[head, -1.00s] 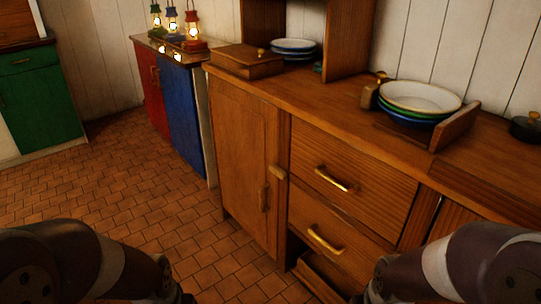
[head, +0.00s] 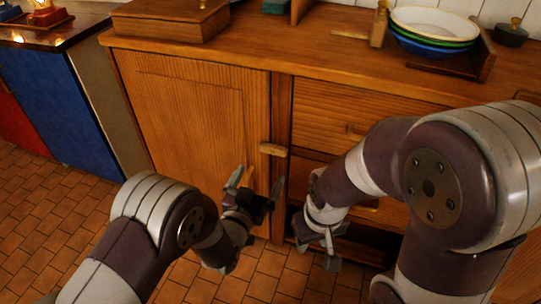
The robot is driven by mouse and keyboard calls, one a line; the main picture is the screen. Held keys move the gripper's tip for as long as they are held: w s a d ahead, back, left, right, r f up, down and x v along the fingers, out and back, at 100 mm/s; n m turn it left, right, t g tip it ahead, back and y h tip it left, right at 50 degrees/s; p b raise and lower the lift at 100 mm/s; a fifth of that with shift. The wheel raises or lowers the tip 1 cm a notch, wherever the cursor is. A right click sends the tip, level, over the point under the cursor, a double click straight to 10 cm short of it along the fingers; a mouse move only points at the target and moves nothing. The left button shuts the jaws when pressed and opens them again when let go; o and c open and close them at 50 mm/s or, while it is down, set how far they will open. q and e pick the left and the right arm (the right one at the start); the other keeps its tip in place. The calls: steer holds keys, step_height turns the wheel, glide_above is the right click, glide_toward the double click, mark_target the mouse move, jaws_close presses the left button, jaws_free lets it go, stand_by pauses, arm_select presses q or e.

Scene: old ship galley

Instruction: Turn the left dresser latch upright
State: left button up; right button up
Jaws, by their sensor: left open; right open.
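The left dresser latch (head: 273,150) is a small pale wooden bar. It lies roughly level across the edge of the left dresser door (head: 190,110) and the post beside it. My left gripper (head: 257,187) is open and empty, just below the latch and in front of the door, its fingers pointing up. It looks apart from the latch. The door's wooden handle, behind the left gripper, is mostly hidden. My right gripper (head: 318,250) is open and empty, pointing down low in front of the dresser's lower part.
Drawers (head: 335,118) are right of the post, partly covered by my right arm. The dresser top holds a wooden box (head: 170,18), stacked bowls (head: 432,30) in a rack and a dark lidded pot (head: 511,34). A blue cabinet (head: 60,105) stands left. Tiled floor (head: 45,225) is clear at lower left.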

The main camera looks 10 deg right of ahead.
mark_target(272, 151)
arm_select(q)
steer(key=b+x, duration=0.2)
steer(key=x, duration=0.7)
steer(key=shift+w+f, duration=0.1)
steer(key=shift+f, duration=0.05)
steer(key=shift+w+d+b, duration=0.15)
steer(key=shift+w+b, duration=0.1)
steer(key=shift+b, duration=0.05)
steer(key=c, duration=0.9)
